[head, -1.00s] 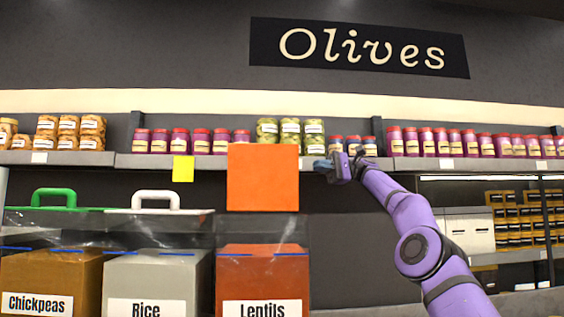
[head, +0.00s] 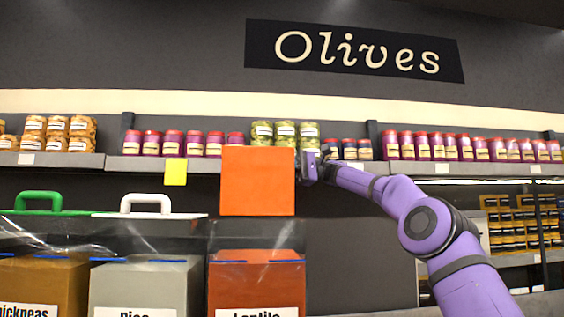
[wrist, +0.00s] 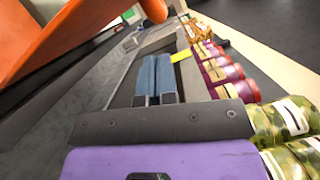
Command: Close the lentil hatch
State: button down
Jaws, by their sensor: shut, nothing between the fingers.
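The lentil bin (head: 256,280) is an orange box with a clear upper part and a label reading "Lentils". Its orange hatch (head: 258,181) stands upright, open, above the bin. My gripper (head: 303,167) is at the hatch's right edge, near its top, partly hidden behind it. In the wrist view, my gripper (wrist: 154,80) has its two blue-grey fingers together with nothing between them. The orange hatch (wrist: 75,32) shows at the upper left there, beside the fingers. I cannot tell whether they touch.
The rice bin (head: 145,285) and chickpea bin (head: 40,280) stand to the left, their lids down with white and green handles. A shelf of olive jars (head: 285,133) and red-lidded jars (wrist: 220,68) runs close behind my gripper. A yellow note (head: 175,171) hangs from the shelf.

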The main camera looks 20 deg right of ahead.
aim_at(282, 160)
jog(key=shift+s+a+r, duration=0.25)
jog(key=shift+s+a, duration=0.2)
jog(key=shift+s, duration=0.25)
jog(key=shift+s+a+r, duration=0.2)
jog(key=shift+s+a, duration=0.25)
jog(key=shift+s, duration=0.2)
jog(key=shift+s, duration=0.1)
